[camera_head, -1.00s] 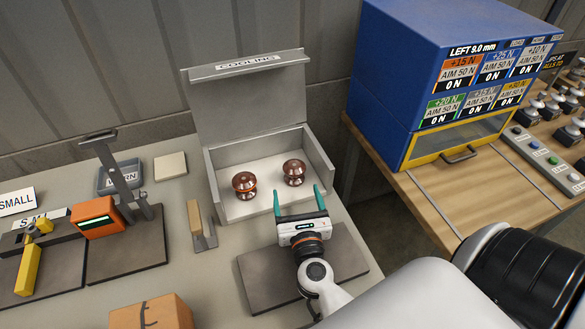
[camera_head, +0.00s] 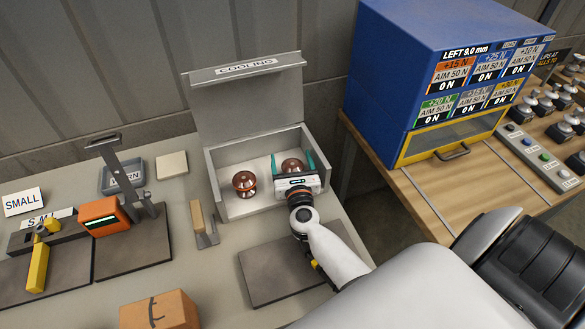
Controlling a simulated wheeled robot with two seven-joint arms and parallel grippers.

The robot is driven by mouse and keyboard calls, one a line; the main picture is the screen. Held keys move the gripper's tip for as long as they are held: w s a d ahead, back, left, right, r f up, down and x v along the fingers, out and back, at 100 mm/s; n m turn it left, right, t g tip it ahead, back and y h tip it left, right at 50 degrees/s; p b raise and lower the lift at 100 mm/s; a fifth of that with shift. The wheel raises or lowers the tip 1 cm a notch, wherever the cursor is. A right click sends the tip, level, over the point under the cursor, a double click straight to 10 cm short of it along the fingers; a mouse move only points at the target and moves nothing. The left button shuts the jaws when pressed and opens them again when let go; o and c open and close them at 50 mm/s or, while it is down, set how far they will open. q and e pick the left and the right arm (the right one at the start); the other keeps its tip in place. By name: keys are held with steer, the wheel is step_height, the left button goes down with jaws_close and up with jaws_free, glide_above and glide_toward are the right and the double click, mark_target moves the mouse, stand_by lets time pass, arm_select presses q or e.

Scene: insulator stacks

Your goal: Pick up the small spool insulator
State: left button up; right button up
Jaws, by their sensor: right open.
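Two brown spool insulators stand in the open grey box labelled COOLING (camera_head: 215,190). The left insulator (camera_head: 244,184) has an orange band and stands free. The right insulator (camera_head: 291,166) is partly hidden behind my right gripper (camera_head: 292,162). The right gripper's green fingers are open, one on each side of the right insulator. I cannot tell whether they touch it. My left gripper is not in view.
A dark mat (camera_head: 285,268) lies in front of the box. An orange device with a lever (camera_head: 104,217) and a cardboard box (camera_head: 158,310) are further left. A blue cabinet (camera_head: 425,75) stands at right.

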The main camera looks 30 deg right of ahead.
steer(key=shift+a, duration=0.1)
steer(key=shift+c, duration=1.1)
steer(key=c, duration=1)
steer(key=shift+o, duration=0.2)
steer(key=shift+r, duration=0.1)
